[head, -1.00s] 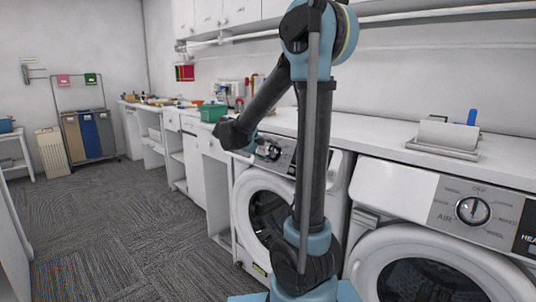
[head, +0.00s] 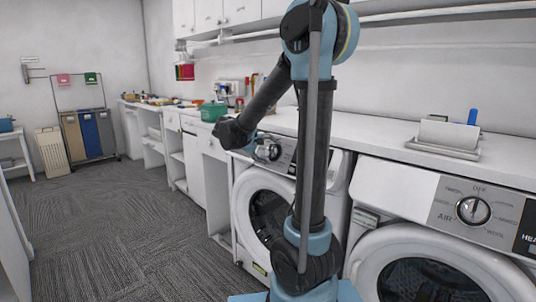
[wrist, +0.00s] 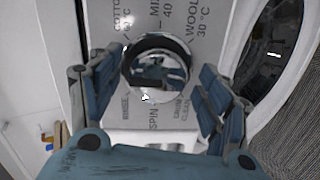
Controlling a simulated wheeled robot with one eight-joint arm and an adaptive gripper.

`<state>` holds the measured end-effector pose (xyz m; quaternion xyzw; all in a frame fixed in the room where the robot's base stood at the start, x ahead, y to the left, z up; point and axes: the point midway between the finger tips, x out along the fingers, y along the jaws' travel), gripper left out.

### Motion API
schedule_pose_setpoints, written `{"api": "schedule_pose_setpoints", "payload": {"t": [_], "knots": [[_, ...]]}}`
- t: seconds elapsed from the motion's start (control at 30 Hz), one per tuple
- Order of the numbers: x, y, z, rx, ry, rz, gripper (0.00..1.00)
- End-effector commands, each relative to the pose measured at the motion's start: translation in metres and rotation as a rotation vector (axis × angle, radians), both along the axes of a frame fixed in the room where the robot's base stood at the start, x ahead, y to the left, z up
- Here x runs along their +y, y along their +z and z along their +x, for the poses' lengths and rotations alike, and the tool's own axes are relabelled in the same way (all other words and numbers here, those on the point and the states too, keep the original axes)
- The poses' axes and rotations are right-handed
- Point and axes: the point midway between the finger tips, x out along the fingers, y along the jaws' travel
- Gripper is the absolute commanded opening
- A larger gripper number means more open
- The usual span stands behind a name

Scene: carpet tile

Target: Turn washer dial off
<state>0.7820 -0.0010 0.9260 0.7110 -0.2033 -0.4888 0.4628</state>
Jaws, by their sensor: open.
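The washer (head: 262,205) is the left front-loading machine, partly hidden behind my arm. In the wrist view its round chrome dial (wrist: 157,62) sits on a grey panel (wrist: 205,20) marked with wash programmes such as wool, spin and drum clean. My gripper (wrist: 160,70) is open, with one blue-padded finger on each side of the dial and visible gaps to it. I cannot tell whether the fingertips are level with the dial. Reflections hide which mark the dial points to. In the head view my gripper (head: 266,148) is at the washer's panel.
A second machine (head: 400,190), with its own dial (head: 473,210) and an AIR label, stands to the right. The carpet floor (head: 110,225) at left is clear.

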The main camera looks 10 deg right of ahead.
Motion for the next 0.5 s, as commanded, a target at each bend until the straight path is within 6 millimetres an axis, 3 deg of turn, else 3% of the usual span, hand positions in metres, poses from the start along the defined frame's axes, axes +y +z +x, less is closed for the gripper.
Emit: {"api": "schedule_pose_setpoints", "payload": {"t": [0.5], "knots": [[0.056, 0.037, -0.032, 0.001, 0.005, 0.0, 0.7]]}}
